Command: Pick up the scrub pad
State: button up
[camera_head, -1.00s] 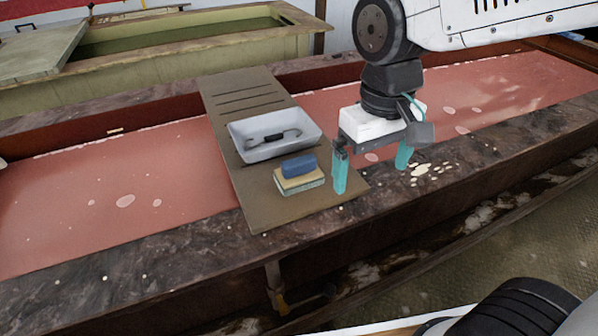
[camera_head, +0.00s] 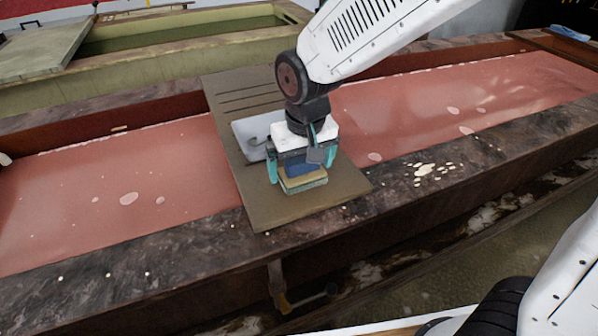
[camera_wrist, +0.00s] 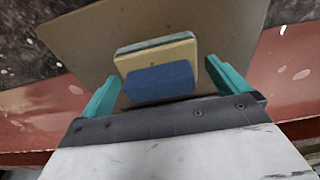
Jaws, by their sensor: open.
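A small stack sits on the brown board: a blue block (camera_head: 297,169) lies on a yellow pad (camera_head: 303,181) with a green layer (camera_head: 306,188) under it. I cannot tell for sure which piece is the scrub pad. In the wrist view the blue block (camera_wrist: 160,82) is nearest, with the yellow pad (camera_wrist: 152,58) and green layer (camera_wrist: 155,42) showing beyond it. My gripper (camera_head: 301,171) is open above the stack, its teal fingers on either side. The wrist view shows gaps between both fingers and the blue block. My gripper partly hides the stack in the head view.
The board (camera_head: 268,213) spans a trough of reddish liquid (camera_head: 130,170). A pale grey tray (camera_head: 243,138) with a dark handle-like item stands just behind the stack, partly hidden by my gripper. The board's front part is clear.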

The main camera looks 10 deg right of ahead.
aim_at(301, 158)
jog(key=shift+f, duration=0.4)
jog(key=c, duration=0.9)
jog(key=shift+r, duration=0.2)
jog(key=shift+r, duration=0.25)
notch_tip(301, 158, up, 3)
jog(key=shift+r, duration=0.1)
jog(key=s+d, duration=0.1)
jog(key=s, duration=0.4)
jog(key=s+d, duration=0.2)
jog(key=s, duration=0.3)
jog(key=s+d+r, duration=0.1)
jog(key=s, duration=0.4)
jog(key=shift+s+d, duration=0.15)
jog(key=shift+s, duration=0.05)
